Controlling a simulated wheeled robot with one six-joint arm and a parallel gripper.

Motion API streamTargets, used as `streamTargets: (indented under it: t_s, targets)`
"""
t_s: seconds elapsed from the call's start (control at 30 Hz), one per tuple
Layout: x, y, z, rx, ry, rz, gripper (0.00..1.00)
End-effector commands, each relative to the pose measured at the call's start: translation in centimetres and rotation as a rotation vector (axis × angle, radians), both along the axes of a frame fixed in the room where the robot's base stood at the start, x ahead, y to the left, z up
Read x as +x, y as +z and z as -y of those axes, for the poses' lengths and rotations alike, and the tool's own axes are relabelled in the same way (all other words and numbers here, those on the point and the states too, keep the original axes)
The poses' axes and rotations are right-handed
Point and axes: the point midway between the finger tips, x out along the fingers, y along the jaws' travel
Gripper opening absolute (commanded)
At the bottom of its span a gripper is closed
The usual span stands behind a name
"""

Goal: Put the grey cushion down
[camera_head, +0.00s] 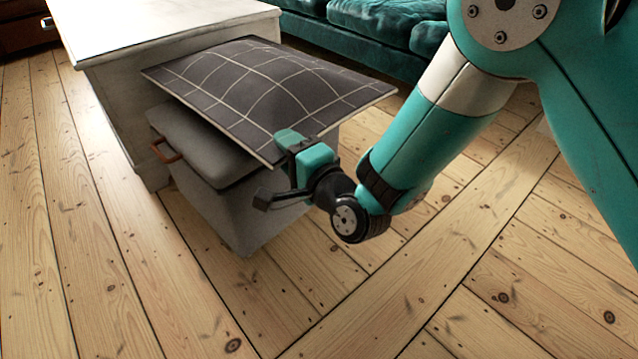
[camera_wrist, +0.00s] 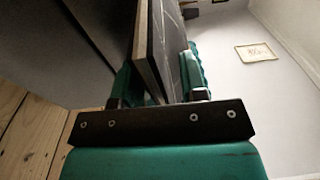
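The grey cushion (camera_head: 262,88), dark with a pale grid pattern, lies nearly flat above a grey lidded box (camera_head: 222,195) beside a white cabinet. My gripper (camera_head: 292,150) is at the cushion's near corner. In the wrist view, the cushion's edge (camera_wrist: 148,50) runs between the two fingers of my gripper (camera_wrist: 158,92), which look closed on it. A dark gap shows between the cushion and the box's lid at the left; whether they touch further back is hidden.
The white cabinet (camera_head: 150,28) stands directly behind and left of the box. A teal sofa (camera_head: 385,35) is at the back. The box has a brown handle (camera_head: 165,152). Bare floorboards (camera_head: 400,290) are clear in front and to the left.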

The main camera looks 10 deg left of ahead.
Motion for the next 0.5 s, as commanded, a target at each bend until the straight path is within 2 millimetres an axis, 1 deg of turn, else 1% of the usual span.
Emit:
streamTargets:
  t_s: [0.03,0.27,0.43,0.5]
  targets:
    - [-0.3,-0.9,0.4,0.001,-0.001,0.002,0.39]
    - [-2.2,-1.1,2.5,0.002,-0.002,0.001,0.39]
    - [-3.8,-1.3,4.4,0.0,-0.007,0.0,0.39]
    - [-4.5,-1.7,5.4,-0.008,-0.01,-0.006,0.39]
